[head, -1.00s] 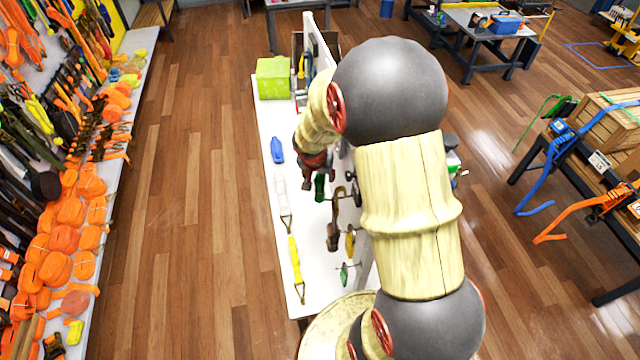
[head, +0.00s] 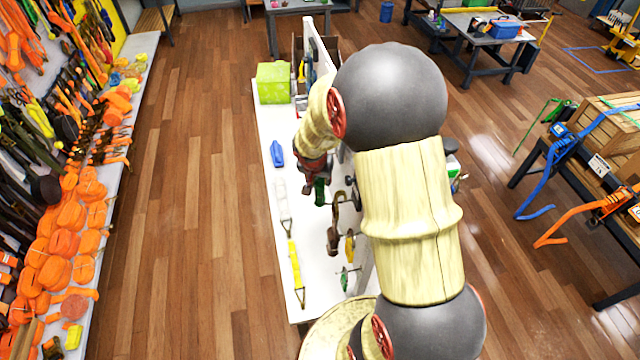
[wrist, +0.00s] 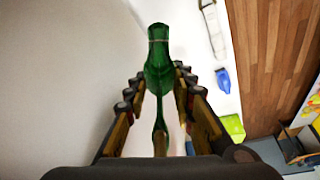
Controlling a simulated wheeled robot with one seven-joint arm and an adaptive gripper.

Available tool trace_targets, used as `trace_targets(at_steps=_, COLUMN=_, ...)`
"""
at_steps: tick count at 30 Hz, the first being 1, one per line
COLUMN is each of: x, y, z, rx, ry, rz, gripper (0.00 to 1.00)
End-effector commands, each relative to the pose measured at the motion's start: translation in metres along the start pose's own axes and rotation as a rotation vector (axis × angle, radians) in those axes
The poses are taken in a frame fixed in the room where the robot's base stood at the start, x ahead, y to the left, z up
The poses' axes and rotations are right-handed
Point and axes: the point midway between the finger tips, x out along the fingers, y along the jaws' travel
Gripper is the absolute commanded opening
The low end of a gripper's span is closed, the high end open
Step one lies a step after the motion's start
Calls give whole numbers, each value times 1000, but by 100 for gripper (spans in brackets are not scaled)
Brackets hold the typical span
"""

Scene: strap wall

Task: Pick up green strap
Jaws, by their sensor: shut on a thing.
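The green strap (wrist: 159,72) is a dark green bundle with a thin band round its upper part and a narrow tail. It sits between the two fingers of my gripper (wrist: 158,97) in the wrist view, and the gripper is shut on it. In the head view the green strap (head: 320,192) shows as a small piece just below my gripper (head: 318,178), beside the white panel over the white table. My arm hides part of the panel, and I cannot tell whether the strap is off its hook.
A brown strap (head: 334,235), a yellow strap (head: 350,246) and another small green piece (head: 345,277) hang nearby. The white table (head: 268,215) holds a blue strap (head: 277,153), a white strap (head: 282,200), a yellow strap (head: 296,270) and a lime box (head: 273,83).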

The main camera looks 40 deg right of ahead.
Motion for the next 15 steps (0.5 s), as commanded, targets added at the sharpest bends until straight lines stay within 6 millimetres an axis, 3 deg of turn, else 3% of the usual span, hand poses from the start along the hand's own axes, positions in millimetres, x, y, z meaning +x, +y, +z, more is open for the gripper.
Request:
trace_targets(at_steps=7, x=-14, y=-1, z=-7, rx=1, ry=3, rz=-2, gripper=0)
trace_targets(at_steps=15, x=-20, y=-46, z=16, rx=-6, ry=2, rz=-4, gripper=0)
